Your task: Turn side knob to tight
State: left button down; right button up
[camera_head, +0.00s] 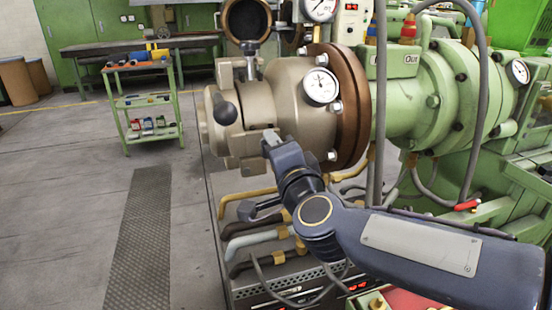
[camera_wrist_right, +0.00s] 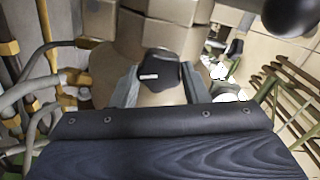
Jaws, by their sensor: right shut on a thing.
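The extruder head (camera_head: 285,100) is a beige-brown cylinder on the green extruder, with a dark brown flange around it. My right gripper (camera_head: 271,142) reaches its lower front side from the right. In the right wrist view, the two grey fingers of my right gripper (camera_wrist_right: 160,88) stand on either side of a black side knob (camera_wrist_right: 160,69) with a small white mark, and are shut on it. The arm and gripper hide this knob in the head view. A second, round black knob (camera_head: 225,112) sits on the left end of the head and shows in the wrist view (camera_wrist_right: 291,14). My left gripper is out of view.
Round gauges (camera_head: 321,86) stick out from the head. Bent pipes (camera_head: 262,234) and hoses run below it, close to my right arm. A green tool cart (camera_head: 150,103) and a workbench (camera_head: 135,46) stand at the back left. The floor (camera_head: 65,200) at left is clear.

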jog(key=shift+f+m+b, duration=0.1)
jog(key=shift+m+b, duration=0.6)
jog(key=shift+m, duration=0.9)
jog(key=o, duration=1)
jog(key=shift+s, duration=0.15)
jog(key=p+v, duration=0.1)
jog(key=v, duration=0.6)
jog(key=shift+s+d, duration=0.15)
jog(key=shift+s, duration=0.1)
